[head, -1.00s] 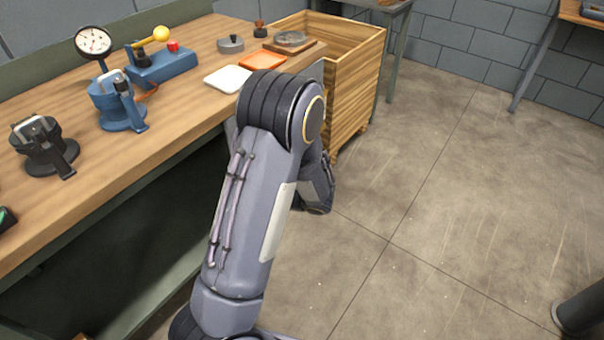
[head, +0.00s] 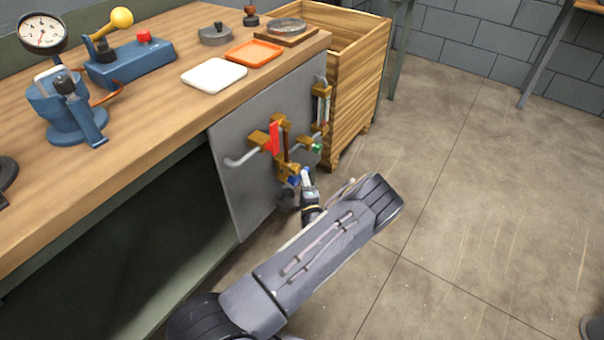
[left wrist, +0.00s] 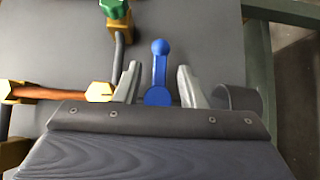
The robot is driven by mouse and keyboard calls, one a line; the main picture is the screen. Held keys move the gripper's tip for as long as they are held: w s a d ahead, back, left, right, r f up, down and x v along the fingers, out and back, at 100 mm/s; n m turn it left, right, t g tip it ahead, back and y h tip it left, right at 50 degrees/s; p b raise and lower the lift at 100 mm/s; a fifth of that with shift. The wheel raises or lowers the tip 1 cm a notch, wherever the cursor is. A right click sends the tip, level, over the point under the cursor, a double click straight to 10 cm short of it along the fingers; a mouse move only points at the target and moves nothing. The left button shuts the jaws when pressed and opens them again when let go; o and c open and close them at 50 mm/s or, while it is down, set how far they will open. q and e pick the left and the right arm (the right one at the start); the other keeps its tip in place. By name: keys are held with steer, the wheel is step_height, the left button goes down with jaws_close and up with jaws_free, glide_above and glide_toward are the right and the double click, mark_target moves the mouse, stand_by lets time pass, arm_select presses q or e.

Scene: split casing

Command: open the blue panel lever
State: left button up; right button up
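The blue lever (head: 293,181) is low on the grey panel (head: 232,185) on the bench's end, partly hidden by my left gripper (head: 299,189). In the left wrist view the blue lever (left wrist: 160,65) has a round hub and a knob at its far end. My left gripper's two fingers (left wrist: 158,88) are open, one on each side of the lever, with gaps visible between them and it. My right gripper is in neither view.
Brass fittings with a red lever (head: 274,138) and a green knob (head: 317,148) crowd the panel above. In the wrist view a brass-ended rod (left wrist: 50,91) lies just left of the fingers. A wooden crate (head: 355,95) stands beside the panel.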

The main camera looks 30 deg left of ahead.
arm_select(q)
steer(key=shift+x, duration=2)
steer(key=shift+s, duration=0.1)
jaws_close()
